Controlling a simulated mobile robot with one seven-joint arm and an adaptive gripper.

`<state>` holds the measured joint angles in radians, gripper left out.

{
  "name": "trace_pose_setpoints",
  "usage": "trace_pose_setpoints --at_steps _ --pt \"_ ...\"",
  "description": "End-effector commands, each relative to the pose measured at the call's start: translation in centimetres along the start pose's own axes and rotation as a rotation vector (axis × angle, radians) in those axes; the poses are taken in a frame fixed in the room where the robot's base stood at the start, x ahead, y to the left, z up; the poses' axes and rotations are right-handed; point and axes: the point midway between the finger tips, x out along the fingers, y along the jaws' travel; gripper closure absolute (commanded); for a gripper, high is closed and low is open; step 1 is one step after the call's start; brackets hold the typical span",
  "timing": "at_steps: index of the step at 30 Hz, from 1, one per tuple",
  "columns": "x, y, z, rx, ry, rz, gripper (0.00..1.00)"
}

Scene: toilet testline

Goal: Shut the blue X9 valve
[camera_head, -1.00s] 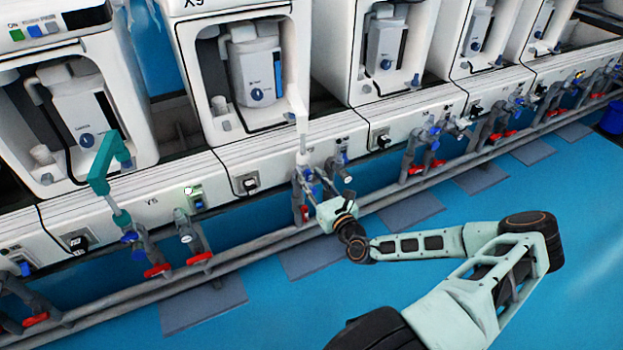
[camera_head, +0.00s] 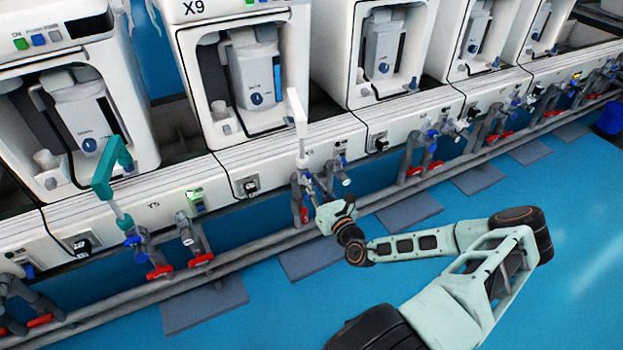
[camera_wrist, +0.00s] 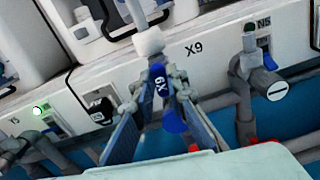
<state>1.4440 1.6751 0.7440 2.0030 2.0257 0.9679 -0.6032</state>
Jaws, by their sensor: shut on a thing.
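In the head view my gripper (camera_head: 322,200) is at the X9 pipework (camera_head: 303,190), under the white upright spout. The handle itself is mostly hidden there by the gripper and pipes.
A neighbouring valve marked N5 (camera_wrist: 262,85) stands close on the right. Red handles (camera_head: 159,272) sit low along the grey floor pipe (camera_head: 262,246). A teal spout (camera_head: 110,168) rises at the left. The blue floor (camera_head: 270,320) in front is clear.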

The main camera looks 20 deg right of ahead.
Motion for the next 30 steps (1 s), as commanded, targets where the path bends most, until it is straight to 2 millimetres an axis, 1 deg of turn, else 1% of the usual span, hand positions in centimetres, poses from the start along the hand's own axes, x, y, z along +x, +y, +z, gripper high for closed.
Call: trace_pose_setpoints --at_steps 1,3,30 --pt "0.04 0.16 0.63 0.028 0.003 0.002 1.0" --pt "0.05 0.15 0.71 0.083 0.002 0.002 1.0" --pt "0.04 -0.33 -0.11 0.934 0.0 -0.001 1.0"
